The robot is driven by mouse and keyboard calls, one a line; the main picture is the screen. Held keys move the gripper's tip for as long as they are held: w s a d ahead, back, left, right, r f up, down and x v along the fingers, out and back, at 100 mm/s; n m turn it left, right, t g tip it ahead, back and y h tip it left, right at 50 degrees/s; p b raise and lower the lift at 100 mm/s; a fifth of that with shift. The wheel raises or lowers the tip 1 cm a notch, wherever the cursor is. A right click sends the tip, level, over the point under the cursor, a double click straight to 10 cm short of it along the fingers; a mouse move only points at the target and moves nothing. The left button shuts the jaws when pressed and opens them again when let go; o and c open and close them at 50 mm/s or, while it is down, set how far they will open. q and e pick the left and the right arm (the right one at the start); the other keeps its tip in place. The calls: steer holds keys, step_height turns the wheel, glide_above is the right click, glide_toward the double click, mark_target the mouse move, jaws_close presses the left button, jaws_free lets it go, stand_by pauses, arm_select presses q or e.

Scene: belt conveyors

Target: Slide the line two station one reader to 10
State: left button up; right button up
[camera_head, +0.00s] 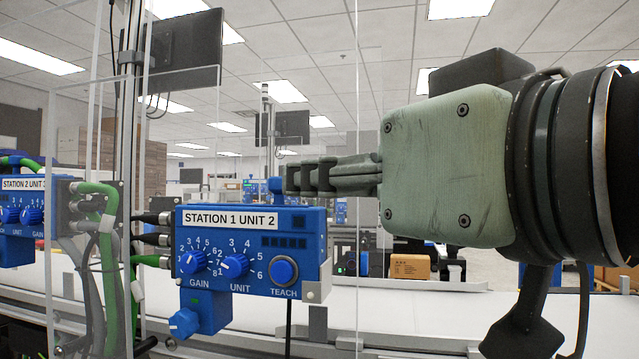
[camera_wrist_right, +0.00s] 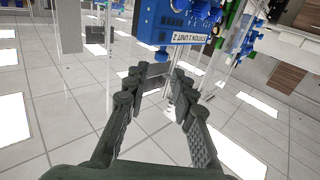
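The blue reader labelled "STATION 1 UNIT 2" (camera_head: 250,250) stands upright beside the conveyor, with GAIN and UNIT dials and a TEACH button on its front. A small blue knob (camera_head: 276,185) sticks up from its top. A lower blue knob (camera_head: 184,323) sits under the box. My right gripper (camera_head: 292,178) comes in from the right, its fingertips just beside the top knob. In the wrist view, the reader (camera_wrist_right: 180,18) appears upside down; the fingers (camera_wrist_right: 160,76) are apart with the knob (camera_wrist_right: 161,54) just beyond their tips. Contact cannot be told. My left gripper is out of view.
A second blue reader labelled "STATION 2" (camera_head: 20,215) stands at the left edge. Clear panels (camera_head: 100,110) and a metal post with green and black cables (camera_head: 110,230) stand close left of the first reader. A white conveyor (camera_head: 420,312) runs behind, with a cardboard box (camera_head: 410,266) beyond.

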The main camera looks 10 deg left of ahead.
mark_target(285, 208)
steer(key=x, duration=0.7)
steer(key=shift+w+a+p, duration=0.2)
steer(key=shift+a+p, duration=0.05)
steer(key=shift+p, duration=0.15)
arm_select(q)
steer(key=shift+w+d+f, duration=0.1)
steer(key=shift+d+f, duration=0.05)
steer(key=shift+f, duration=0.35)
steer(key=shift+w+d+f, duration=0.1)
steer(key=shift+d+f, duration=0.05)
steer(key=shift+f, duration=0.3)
arm_select(e)
steer(key=shift+c, duration=0.6)
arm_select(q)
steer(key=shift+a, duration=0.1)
arm_select(e)
jaws_close()
steer(key=shift+f, duration=0.1)
